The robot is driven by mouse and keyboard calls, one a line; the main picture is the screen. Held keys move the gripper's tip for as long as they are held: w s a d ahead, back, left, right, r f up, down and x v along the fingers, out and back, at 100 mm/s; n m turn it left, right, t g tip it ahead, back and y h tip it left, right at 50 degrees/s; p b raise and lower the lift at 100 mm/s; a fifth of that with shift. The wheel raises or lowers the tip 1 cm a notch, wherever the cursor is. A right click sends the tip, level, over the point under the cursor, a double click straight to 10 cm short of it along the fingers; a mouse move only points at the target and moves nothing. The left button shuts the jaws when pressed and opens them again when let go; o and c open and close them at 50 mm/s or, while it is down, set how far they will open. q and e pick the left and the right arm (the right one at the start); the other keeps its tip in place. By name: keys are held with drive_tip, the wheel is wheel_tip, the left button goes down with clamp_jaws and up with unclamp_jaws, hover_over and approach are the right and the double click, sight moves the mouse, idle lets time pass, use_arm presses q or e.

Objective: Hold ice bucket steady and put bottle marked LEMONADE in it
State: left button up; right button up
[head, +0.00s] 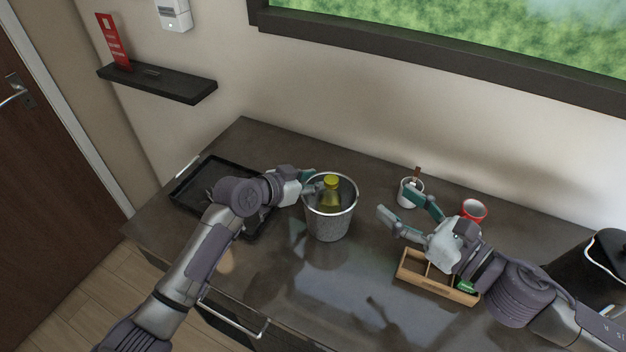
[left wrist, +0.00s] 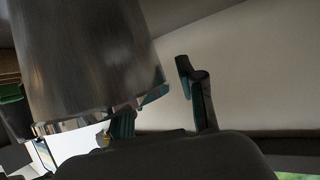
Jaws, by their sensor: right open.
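The metal ice bucket (head: 332,222) stands upright on the counter, left of centre. A bottle with a yellow cap (head: 331,182) is inside it, its top near the rim; no marking on it is readable. My left gripper (head: 311,181) is at the bucket's left rim. In the left wrist view its fingers (left wrist: 160,100) are spread apart, one at the rim of the bucket (left wrist: 85,60) and one clear of the wall. My right gripper (head: 396,202) is open and empty, right of the bucket and above the counter.
A black tray (head: 181,190) lies left, partly under my left arm. A wooden divided box (head: 420,275) sits below my right gripper. Counter before the bucket is clear.

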use_arm(q)
drive_tip(key=shift+a+r, duration=0.1)
drive_tip(key=v, duration=1.1)
drive_tip(key=shift+s+a, duration=0.2)
drive_tip(key=shift+s, duration=0.15)
